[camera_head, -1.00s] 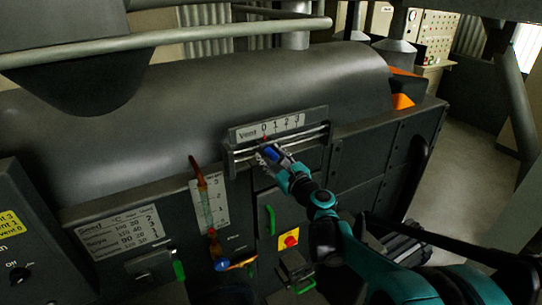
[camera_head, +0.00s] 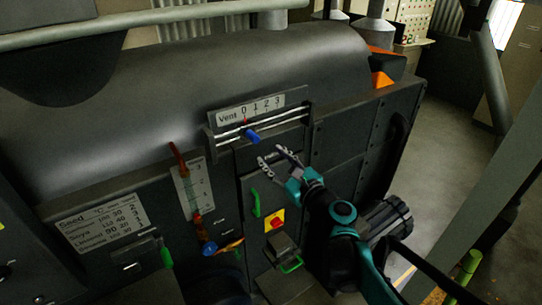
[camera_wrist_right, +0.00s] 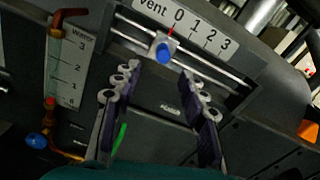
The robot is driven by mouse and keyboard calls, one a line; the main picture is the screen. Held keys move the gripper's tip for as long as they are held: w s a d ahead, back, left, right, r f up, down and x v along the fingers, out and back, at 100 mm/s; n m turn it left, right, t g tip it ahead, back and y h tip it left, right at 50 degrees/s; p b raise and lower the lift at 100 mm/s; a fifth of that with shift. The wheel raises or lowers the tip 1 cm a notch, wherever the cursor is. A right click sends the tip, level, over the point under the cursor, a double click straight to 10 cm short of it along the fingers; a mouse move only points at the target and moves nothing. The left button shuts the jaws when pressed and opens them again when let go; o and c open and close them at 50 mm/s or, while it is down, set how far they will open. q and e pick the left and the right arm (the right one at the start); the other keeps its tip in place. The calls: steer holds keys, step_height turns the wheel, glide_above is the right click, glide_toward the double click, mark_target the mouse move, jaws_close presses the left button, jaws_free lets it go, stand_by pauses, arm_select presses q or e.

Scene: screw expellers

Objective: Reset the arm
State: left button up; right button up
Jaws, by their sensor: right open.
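My right gripper (camera_head: 277,163) is open and empty in front of the dark machine panel, a little below the vent slider. Its two fingers also show in the right wrist view (camera_wrist_right: 164,100), spread wide with nothing between the tips. The blue vent knob (camera_head: 253,137) sits on two metal rails under the Vent scale (camera_head: 250,109), with its red pointer near 0. In the right wrist view the knob (camera_wrist_right: 165,52) is beyond the fingertips and apart from them. My left gripper is not in view.
A water gauge (camera_head: 194,187) with copper pipes and a blue valve handle (camera_head: 209,248) is left of the gripper. A red knob on a yellow plate (camera_head: 275,221) and a green handle (camera_head: 256,203) are below. Open floor (camera_head: 440,150) lies to the right.

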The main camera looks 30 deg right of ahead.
stand_by(0.3)
steer(key=s+a+f+n+g+y+b, duration=0.1)
steer(key=s+a+f+n+g+b, duration=0.15)
steer(key=a+f+n, duration=0.5)
steer(key=s+a+f+n+g+y+b, duration=0.2)
steer(key=s+a+f+n+g, duration=0.15)
steer(key=a+f+n, duration=0.45)
steer(key=s+d+f+n+g+h+b, duration=0.2)
steer(key=s+f+n, duration=0.7)
steer(key=n, duration=0.7)
steer(key=s+g+h+b, duration=0.1)
steer(key=g+h, duration=0.1)
steer(key=g, duration=0.1)
steer(key=shift+h+b, duration=0.3)
steer(key=shift+b, duration=0.05)
steer(key=shift+s+d+f+n, duration=0.1)
steer(key=shift+n, duration=0.15)
